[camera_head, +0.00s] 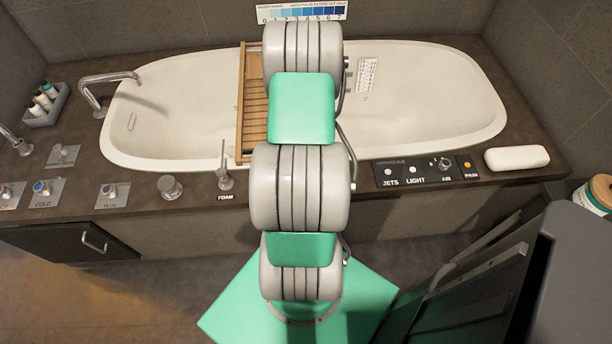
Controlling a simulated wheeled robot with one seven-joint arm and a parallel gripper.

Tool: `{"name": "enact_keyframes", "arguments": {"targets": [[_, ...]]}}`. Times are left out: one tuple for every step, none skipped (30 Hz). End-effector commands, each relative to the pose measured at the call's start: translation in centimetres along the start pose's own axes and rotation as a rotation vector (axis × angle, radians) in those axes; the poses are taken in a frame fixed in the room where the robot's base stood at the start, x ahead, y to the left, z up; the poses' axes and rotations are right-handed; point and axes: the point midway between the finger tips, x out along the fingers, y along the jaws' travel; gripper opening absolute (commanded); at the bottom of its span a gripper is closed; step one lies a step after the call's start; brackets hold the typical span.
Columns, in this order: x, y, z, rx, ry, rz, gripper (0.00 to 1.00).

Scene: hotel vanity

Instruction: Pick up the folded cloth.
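No cloth can be made out for certain. A white oblong item with rounded edges (516,158) lies on the dark tub surround at the right, beside the control panel. It may be the folded cloth or a bath pillow; I cannot tell which. Nothing touches it. My arm, in white and green segments, rises through the middle of the view. My gripper does not show, so its opening and whatever it may hold are unseen.
A white bathtub (430,100) spans the back, with a wooden caddy (253,110) across it, partly behind my arm. A tap (105,80) and bottle tray (45,105) stand left. The control panel (428,170) is right of my arm. A jar (597,195) is at the right edge.

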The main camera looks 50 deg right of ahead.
Motion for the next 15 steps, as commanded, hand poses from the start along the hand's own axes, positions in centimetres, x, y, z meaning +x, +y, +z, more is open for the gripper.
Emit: {"name": "enact_keyframes", "arguments": {"targets": [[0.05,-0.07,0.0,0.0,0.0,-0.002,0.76],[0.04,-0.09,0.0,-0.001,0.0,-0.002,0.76],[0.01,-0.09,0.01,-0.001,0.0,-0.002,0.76],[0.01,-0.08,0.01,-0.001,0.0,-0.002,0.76],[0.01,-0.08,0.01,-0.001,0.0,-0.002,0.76],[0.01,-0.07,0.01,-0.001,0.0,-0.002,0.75],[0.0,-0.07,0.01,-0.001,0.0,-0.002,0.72],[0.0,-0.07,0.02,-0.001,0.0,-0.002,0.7],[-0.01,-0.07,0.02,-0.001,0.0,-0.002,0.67],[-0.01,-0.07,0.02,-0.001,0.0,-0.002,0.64],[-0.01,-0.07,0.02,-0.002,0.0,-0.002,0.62],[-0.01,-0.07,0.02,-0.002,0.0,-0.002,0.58],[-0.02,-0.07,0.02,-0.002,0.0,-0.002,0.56],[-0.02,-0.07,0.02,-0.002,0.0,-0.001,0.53],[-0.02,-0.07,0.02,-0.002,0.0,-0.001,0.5]]}}
